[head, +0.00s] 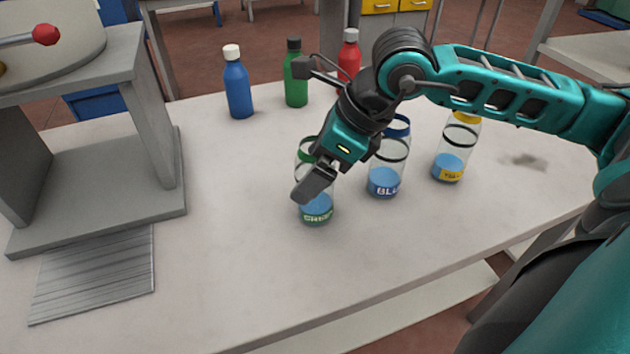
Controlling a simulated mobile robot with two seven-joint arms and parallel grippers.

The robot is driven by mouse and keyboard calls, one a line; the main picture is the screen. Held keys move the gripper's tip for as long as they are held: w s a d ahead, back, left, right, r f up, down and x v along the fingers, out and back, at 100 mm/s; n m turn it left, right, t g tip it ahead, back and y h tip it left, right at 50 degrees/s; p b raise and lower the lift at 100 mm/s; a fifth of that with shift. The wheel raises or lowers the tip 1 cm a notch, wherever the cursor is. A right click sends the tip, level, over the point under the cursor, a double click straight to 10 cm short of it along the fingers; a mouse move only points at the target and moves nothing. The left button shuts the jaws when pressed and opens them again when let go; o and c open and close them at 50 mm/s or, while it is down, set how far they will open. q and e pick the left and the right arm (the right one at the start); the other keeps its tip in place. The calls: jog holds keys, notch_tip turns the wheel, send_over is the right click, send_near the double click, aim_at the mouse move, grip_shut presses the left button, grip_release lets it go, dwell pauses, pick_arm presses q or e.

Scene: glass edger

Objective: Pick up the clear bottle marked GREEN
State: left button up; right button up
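The clear bottle marked GREEN (317,211) stands upright on the table, with blue liquid in its lower part and a green ring near its top. My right gripper (314,181) reaches in from the right and covers the bottle's middle. One dark finger shows in front of the bottle; the other finger is not clearly seen, so I cannot tell whether the gripper touches or holds it. My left gripper is not in view.
A clear bottle marked BLUE (384,184) and one with a yellow label (449,170) stand to the right. Opaque blue (238,92), green (296,82) and red (349,58) bottles stand behind. A grey machine (100,190) is at left. The table front (240,290) is clear.

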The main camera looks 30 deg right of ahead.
jog(key=shift+c, duration=0.4)
jog(key=c, duration=1.1)
jog(key=shift+o, duration=0.2)
jog(key=shift+r, duration=0.1)
